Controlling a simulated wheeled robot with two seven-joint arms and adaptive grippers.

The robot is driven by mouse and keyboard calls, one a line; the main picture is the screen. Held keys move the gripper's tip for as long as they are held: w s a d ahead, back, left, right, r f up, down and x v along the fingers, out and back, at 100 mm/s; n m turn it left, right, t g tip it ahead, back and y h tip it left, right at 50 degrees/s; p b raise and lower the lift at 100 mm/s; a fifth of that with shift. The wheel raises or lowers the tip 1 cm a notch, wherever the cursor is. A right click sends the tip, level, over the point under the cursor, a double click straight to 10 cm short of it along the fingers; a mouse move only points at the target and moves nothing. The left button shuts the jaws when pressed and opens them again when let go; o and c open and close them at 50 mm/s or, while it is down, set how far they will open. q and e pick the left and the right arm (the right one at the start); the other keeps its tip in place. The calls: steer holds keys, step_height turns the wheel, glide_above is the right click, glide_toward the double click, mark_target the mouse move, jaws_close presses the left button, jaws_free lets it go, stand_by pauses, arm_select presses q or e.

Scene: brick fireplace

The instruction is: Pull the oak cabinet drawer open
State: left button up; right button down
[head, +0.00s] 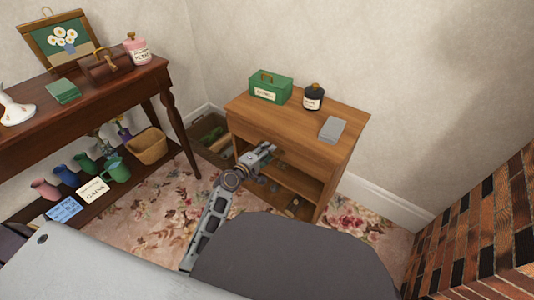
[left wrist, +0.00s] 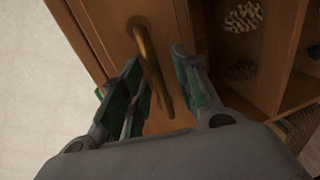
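The oak cabinet (head: 290,118) stands against the wall, with open shelves below its top. My left gripper (head: 268,148) is at the upper front of the cabinet in the head view and hides part of the drawer front there. In the left wrist view, the drawer front (left wrist: 108,22) carries a curved brass handle (left wrist: 146,50). The two fingers of the left gripper (left wrist: 158,85) are spread apart, with the handle between them. A gap shows between the handle and the right finger. The drawer looks closed, though my gripper covers part of it. My right gripper is not in view.
On the cabinet top are a green box (head: 270,88), a dark jar (head: 313,97) and a grey block (head: 332,130). A dark wooden table (head: 90,88) stands left, with a basket (head: 147,146) on its lower shelf. A brick surface (head: 478,235) is at right.

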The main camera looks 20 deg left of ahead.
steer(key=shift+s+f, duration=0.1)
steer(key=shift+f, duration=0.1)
arm_select(q)
steer(key=shift+c, duration=1.1)
jaws_close()
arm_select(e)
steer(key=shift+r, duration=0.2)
